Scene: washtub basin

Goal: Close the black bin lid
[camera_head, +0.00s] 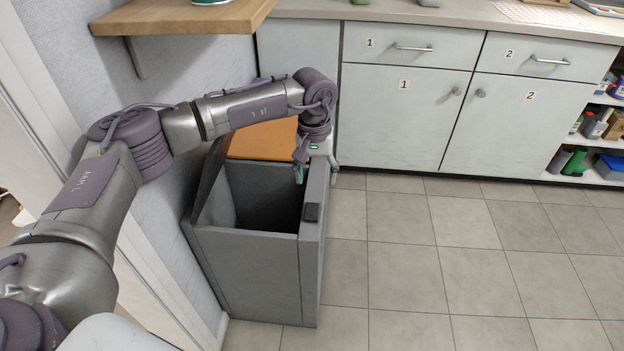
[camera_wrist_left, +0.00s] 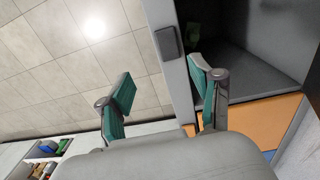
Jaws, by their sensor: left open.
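The dark grey bin (camera_head: 255,265) stands on the floor against the left wall, its mouth uncovered and its inside dark. Its lid (camera_head: 206,180) is raised on the left side, leaning by the wall. My left gripper (camera_head: 317,178) is open at the bin's right rim, pointing down, with one finger on the inner side and one on the outer side. In the left wrist view the open fingers (camera_wrist_left: 160,95) show with the bin's side wall (camera_wrist_left: 179,85) running between them. Contact with the rim cannot be told. My right gripper is not in view.
A small black piece (camera_head: 312,212) sits on the bin's right rim. An orange-brown panel (camera_head: 262,141) is behind the bin. White cabinets (camera_head: 408,120) line the back, and a wooden shelf (camera_head: 185,17) juts from the wall. The tiled floor (camera_head: 450,260) to the right is clear.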

